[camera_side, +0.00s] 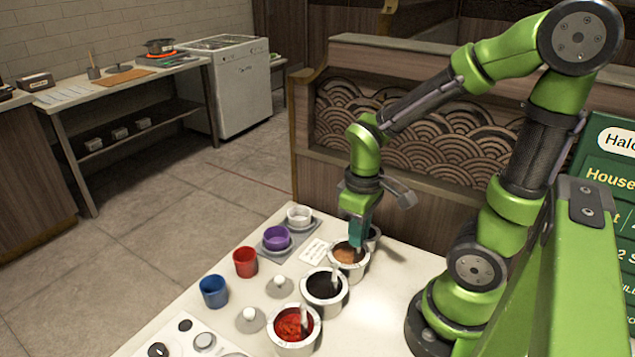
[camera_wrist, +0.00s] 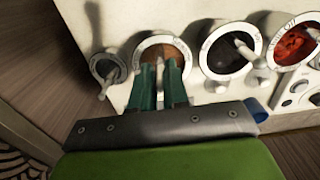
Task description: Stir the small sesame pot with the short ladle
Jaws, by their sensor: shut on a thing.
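My gripper (camera_wrist: 160,82) points down over a white pot with tan-brown sauce (camera_wrist: 160,49), which also shows in the side view (camera_side: 347,256). The fingers are shut on a pale ladle (camera_wrist: 159,68), whose lower end stands in the tan sauce. The fingers hide most of its handle. A smaller pot with dark grey contents (camera_wrist: 108,68) stands just left of it in the wrist view, with a pale handle across its near side. In the side view that smaller pot (camera_side: 374,233) is partly hidden behind my gripper (camera_side: 357,240). I cannot read which pot is labelled sesame.
A pot of black sauce (camera_side: 325,287) and a pot of red sauce (camera_side: 293,326) stand in the same row, each with a ladle. Blue (camera_side: 214,291), red (camera_side: 245,262) and purple (camera_side: 276,238) cups line the counter's far edge. Lids and a card lie between.

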